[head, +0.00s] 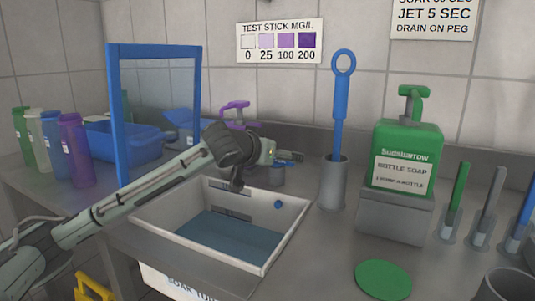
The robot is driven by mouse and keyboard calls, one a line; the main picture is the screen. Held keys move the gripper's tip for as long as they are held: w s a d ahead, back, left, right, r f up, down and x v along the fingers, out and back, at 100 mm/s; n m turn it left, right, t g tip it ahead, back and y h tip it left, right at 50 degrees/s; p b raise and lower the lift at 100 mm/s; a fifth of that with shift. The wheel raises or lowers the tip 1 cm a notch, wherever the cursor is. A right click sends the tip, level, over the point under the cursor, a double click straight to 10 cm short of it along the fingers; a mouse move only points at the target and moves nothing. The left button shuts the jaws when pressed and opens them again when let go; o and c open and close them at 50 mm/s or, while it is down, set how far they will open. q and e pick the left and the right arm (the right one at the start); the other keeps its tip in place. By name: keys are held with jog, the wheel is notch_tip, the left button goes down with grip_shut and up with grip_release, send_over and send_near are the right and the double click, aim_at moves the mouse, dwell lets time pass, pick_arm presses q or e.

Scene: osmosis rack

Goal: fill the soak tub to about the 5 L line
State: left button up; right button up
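The soak tub (290,238) is a white rectangular tub set at the counter's front, its front label partly cut off by the picture's lower edge. Blue-grey water appears to cover its floor (228,236). Dark marks show on its inner back wall, too small to read. A small blue round piece (278,204) is at the inner back right. My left gripper (292,156) reaches over the tub's back edge, pointing right, with its arm across the left side. Its fingers look narrow and close together, and I see nothing clearly held. My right gripper is out of view.
A purple-handled fitting (237,108) stands behind my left wrist, partly hidden. A blue-framed clear screen (113,120) rises left of the tub. A grey holder (333,186) with a blue wand and a green soap bottle (407,150) stand right. A green disc (383,280) lies front right.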

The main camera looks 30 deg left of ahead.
pick_arm(q)
jog(key=v, duration=1.1)
jog(key=x, duration=1.1)
jog(key=shift+w+f, duration=0.1)
jog(key=shift+w, duration=0.25)
jog(key=shift+w+a+f, duration=0.1)
jog(key=shift+w, duration=0.1)
jog(key=shift+s+m+h, duration=0.1)
jog(key=shift+m+h, duration=0.3)
jog(key=shift+h, duration=0.1)
jog(key=shift+d, duration=0.2)
